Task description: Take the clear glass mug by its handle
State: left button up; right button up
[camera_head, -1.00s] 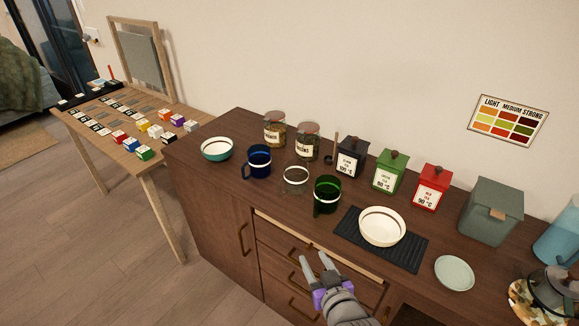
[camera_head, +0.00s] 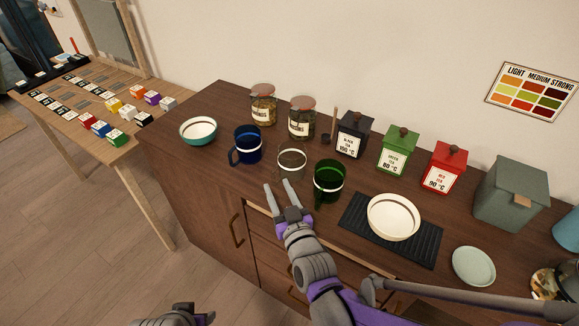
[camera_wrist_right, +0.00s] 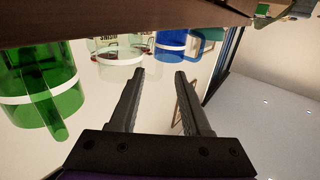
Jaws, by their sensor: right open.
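The clear glass mug (camera_head: 291,164) with a white band stands upright on the brown cabinet, between the blue mug (camera_head: 248,146) and the green mug (camera_head: 327,183). Its handle is hard to make out. My right gripper (camera_head: 277,184) is open and empty, its fingertips just in front of the clear mug at the cabinet's front edge. In the right wrist view, the clear mug (camera_wrist_right: 120,62) is partly behind one finger of the open gripper (camera_wrist_right: 159,72). Part of my left arm shows at the bottom of the head view; its jaws are not clear.
A teal bowl (camera_head: 198,131) stands left of the blue mug. Two jars (camera_head: 263,105) and several tea canisters (camera_head: 397,151) line the back. Floor is clear at left.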

aim_at(274, 178)
jog(key=x, duration=0.5)
jog(key=shift+d, duration=0.1)
grip_shut()
jog(key=shift+r, duration=0.1)
dwell(1.1)
